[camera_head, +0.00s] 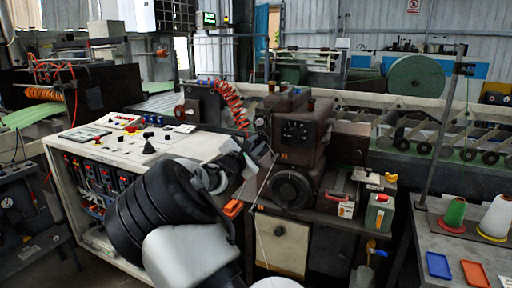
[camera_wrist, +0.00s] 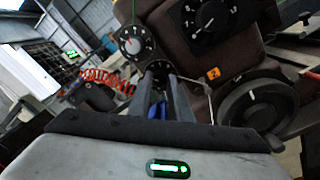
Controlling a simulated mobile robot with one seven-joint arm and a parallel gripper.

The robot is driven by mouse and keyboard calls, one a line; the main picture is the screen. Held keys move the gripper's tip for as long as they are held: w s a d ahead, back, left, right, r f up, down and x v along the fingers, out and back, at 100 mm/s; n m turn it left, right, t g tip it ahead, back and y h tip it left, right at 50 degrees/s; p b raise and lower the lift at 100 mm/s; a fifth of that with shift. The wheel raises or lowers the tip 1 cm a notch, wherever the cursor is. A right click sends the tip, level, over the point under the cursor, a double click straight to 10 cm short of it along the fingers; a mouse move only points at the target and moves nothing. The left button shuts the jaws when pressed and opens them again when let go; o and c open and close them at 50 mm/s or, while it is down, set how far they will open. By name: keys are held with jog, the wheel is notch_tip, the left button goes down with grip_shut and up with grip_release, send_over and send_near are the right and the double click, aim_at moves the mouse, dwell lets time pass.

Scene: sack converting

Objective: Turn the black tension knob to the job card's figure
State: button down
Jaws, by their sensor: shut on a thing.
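My gripper (camera_wrist: 160,74) reaches up to the front of the brown machine head (camera_wrist: 185,60) in the wrist view. Its fingers are shut on a small dark round knob (camera_wrist: 158,66), mostly hidden between the tips. Just above is a black dial with white marks and a pale centre (camera_wrist: 132,42). A larger black dial with white marks (camera_wrist: 210,20) is at upper right. In the head view my arm ends at the left side of the machine head (camera_head: 305,145), and the fingertips are hard to make out. The dial figures and any job card writing are too small to read.
A large black handwheel (camera_wrist: 258,100) sits right of my fingers. A red coiled hose (camera_head: 232,105) hangs to the left. The white control console (camera_head: 140,150) lies under my arm. A table with thread cones (camera_head: 496,217) stands at the right.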

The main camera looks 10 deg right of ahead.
jog(key=c, duration=1.6)
grip_release()
jog(key=p+v, duration=0.1)
jog(key=v, duration=1.6)
jog(key=shift+s+a, duration=0.15)
jog(key=shift+s, duration=0.05)
